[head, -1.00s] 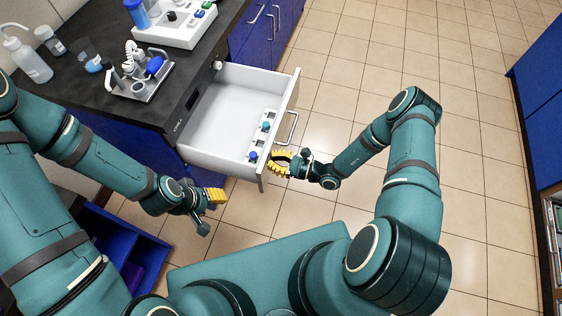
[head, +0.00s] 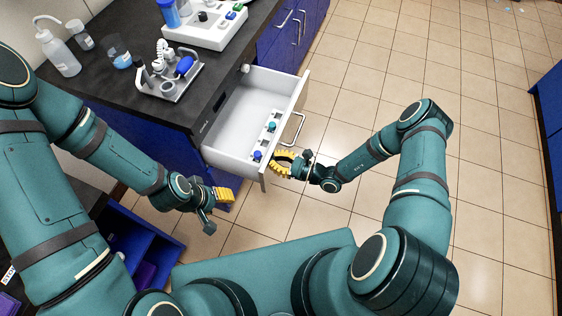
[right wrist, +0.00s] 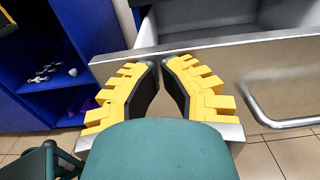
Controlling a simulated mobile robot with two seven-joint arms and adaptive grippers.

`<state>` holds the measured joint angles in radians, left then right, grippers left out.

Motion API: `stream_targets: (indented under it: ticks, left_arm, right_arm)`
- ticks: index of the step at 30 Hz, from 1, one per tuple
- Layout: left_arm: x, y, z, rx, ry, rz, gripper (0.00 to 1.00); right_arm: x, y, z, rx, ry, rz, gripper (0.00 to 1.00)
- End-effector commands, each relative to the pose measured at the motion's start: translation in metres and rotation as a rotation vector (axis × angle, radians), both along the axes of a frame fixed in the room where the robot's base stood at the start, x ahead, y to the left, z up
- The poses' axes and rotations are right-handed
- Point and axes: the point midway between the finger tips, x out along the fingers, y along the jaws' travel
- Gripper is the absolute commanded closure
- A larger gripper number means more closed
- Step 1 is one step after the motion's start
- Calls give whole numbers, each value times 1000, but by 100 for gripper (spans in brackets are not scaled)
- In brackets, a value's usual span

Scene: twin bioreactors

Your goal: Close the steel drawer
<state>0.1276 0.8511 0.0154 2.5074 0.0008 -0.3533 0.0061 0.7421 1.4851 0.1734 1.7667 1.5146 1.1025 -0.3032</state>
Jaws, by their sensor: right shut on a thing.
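The steel drawer (head: 234,157) stands partly open from the dark-topped bench, with a pale interior and a metal front. Its bar handle (head: 293,128) is on the outer face and also shows at the right of the right wrist view (right wrist: 284,124). My right gripper (head: 278,162) has yellow ribbed fingers and is shut at the near end of the drawer front. In the right wrist view its fingertips (right wrist: 158,66) meet the front's top edge, beside the handle. My left gripper (head: 225,195) hangs left of the drawer, apart from it; its finger gap is hidden.
A white strip with small capped vials (head: 270,127) lies inside the drawer. Bottles, a beaker and lab devices stand on the bench top (head: 225,70). A blue open shelf (head: 130,240) is at lower left. Tiled floor (head: 400,75) is clear to the right.

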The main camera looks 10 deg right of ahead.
Motion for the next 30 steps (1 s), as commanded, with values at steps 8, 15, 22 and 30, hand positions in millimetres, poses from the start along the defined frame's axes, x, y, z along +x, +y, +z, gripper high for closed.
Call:
stream_targets:
  ticks: [8,15,22,30]
  left_arm:
    - [6,11,-7,0,5,-4,48]
    - [3,10,-15,-1,10,-8,48]
    - [5,10,-24,-1,5,-7,48]
    - [7,11,-30,0,1,-6,48]
  right_arm:
    - [39,61,-1,2,-2,3,100]
    - [76,115,-1,3,-2,3,100]
    - [105,158,-1,2,-1,2,100]
    - [126,188,-1,1,-1,1,100]
